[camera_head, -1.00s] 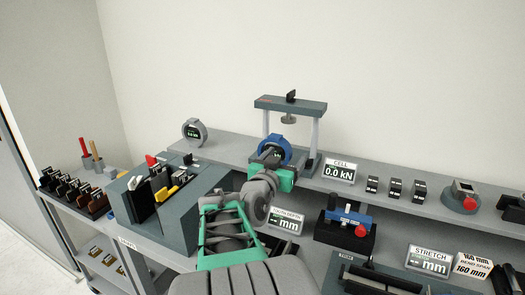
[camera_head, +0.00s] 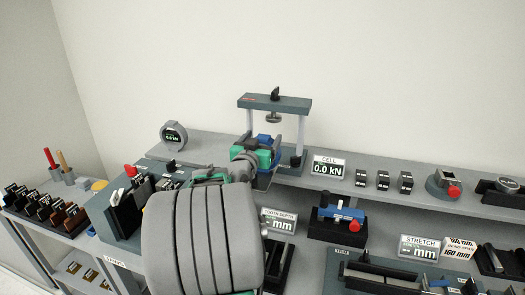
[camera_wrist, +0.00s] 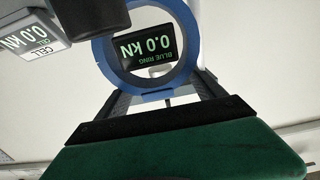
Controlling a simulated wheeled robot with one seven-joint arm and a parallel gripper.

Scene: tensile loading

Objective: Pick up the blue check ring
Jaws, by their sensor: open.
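The blue check ring (camera_wrist: 101,46) is large in the wrist view, upside down, with a dark display reading BLUE RING 0.0 kN inside it. In the head view only a little of its blue rim (camera_head: 263,138) shows, on the rear shelf by the press frame; my gripper hides the rest. My gripper (camera_head: 262,148) is open and right in front of the ring. In the wrist view the ring lies just beyond my green palm, with dark finger-like parts towards either side of its lower edge. I cannot tell whether they touch it.
The grey press frame (camera_head: 275,103) stands close behind the ring. The CELL display (camera_head: 328,167) stands to its right and a grey round gauge (camera_head: 173,135) to its left. Several small black blocks (camera_head: 383,180) sit farther right on the shelf.

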